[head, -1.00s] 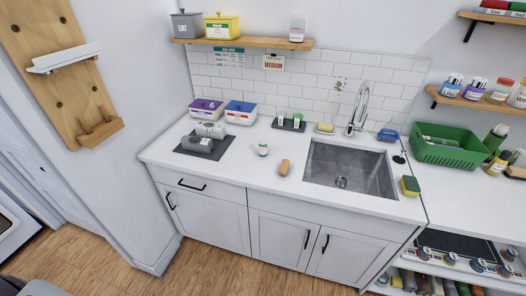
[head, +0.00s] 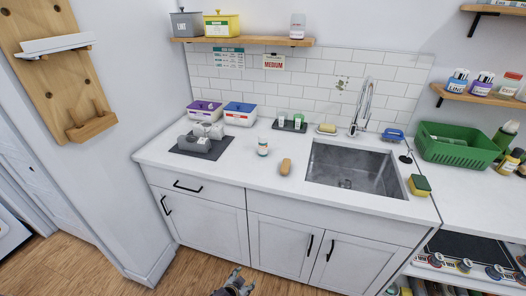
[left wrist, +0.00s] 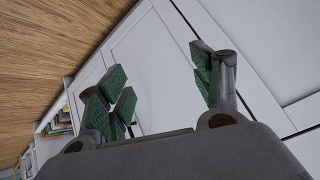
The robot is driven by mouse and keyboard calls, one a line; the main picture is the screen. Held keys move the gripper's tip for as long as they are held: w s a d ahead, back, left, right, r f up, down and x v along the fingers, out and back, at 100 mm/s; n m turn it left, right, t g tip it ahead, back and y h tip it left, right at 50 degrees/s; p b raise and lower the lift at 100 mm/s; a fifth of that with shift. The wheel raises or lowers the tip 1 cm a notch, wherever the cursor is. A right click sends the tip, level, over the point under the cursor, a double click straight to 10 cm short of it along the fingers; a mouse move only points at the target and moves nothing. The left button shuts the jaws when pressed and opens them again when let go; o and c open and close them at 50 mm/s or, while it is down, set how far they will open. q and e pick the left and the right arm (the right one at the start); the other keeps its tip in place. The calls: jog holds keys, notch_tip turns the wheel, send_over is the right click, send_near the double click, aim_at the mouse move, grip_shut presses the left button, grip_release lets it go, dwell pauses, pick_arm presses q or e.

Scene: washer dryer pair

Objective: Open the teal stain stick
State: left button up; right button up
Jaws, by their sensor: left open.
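I cannot pick out the teal stain stick for certain. Two small green-and-white items (head: 297,121) stand on a dark tray (head: 286,127) at the back of the counter, too small to read. A small white container with a coloured label (head: 263,147) stands on the counter in front of them. My left gripper (head: 240,282) shows at the bottom edge of the head view, in front of the cabinets and well away from these items. In the left wrist view its green-padded fingers (left wrist: 160,88) are apart with nothing between them. My right gripper is in neither view.
The white counter (head: 225,170) has a sink (head: 350,175), a tan oval item (head: 285,167), a sponge (head: 419,185) and a dark mat with grey items (head: 203,147). A green basket (head: 455,147) stands right. The counter's front left is clear.

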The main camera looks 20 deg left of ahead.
pick_arm(q)
jog(key=w+d+r+t, duration=0.1)
jog(key=w+r+t, duration=0.1)
jog(key=w+r, duration=0.35)
jog(key=w+d+r+t+b, duration=0.1)
jog(key=w+r, duration=0.2)
jog(key=r, duration=0.6)
jog(key=w+d+r+t, duration=0.2)
jog(key=w+r, duration=0.2)
jog(key=r, duration=0.3)
jog(key=a+r+n+t+y, duration=0.1)
jog(key=r+n+t, duration=0.1)
jog(key=r, duration=1.1)
jog(key=w+a+r+n+t+y, duration=0.1)
jog(key=r+n, duration=0.3)
jog(key=r, duration=0.9)
jog(key=shift+a+r+t+y, duration=0.15)
jog(key=shift+a+t+y, duration=0.35)
jog(key=shift+a+t, duration=0.1)
jog(key=shift+n, duration=0.4)
